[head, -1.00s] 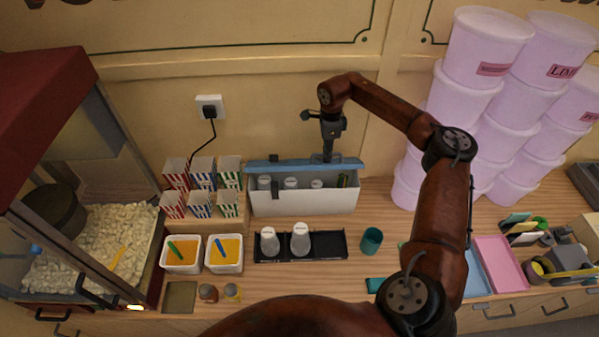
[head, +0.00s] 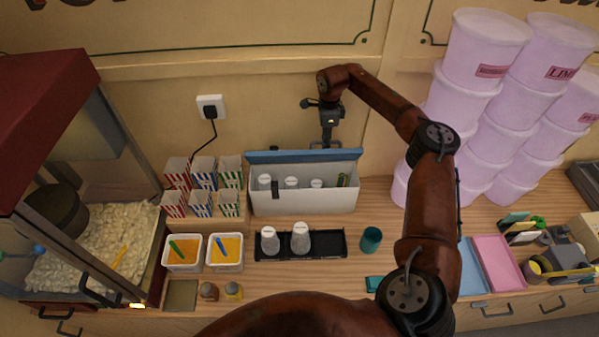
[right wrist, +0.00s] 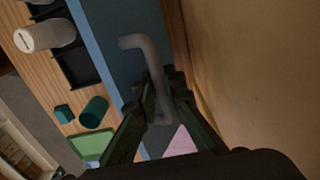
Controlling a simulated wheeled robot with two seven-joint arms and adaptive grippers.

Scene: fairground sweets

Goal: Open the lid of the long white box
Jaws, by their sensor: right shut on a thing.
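The long white box (head: 300,203) stands against the back wall, with several white-capped containers inside. Its blue lid (head: 275,157) is raised at the back edge, so the inside shows from above. My right gripper (head: 326,144) is at the lid's top edge, right of its middle. In the right wrist view its dark fingers (right wrist: 158,108) are shut on the grey bent handle (right wrist: 146,62) of the lid, and the blue lid (right wrist: 108,45) lies beside them. The fingertips are partly hidden in the head view. My left gripper is out of view.
A black tray (head: 328,244) with two white-capped containers lies in front of the box, beside a teal cup (head: 371,239). Striped cartons (head: 201,204) stand close to the left. Stacked pink tubs (head: 482,107) stand to the right. The wall (head: 270,105) is close behind the lid.

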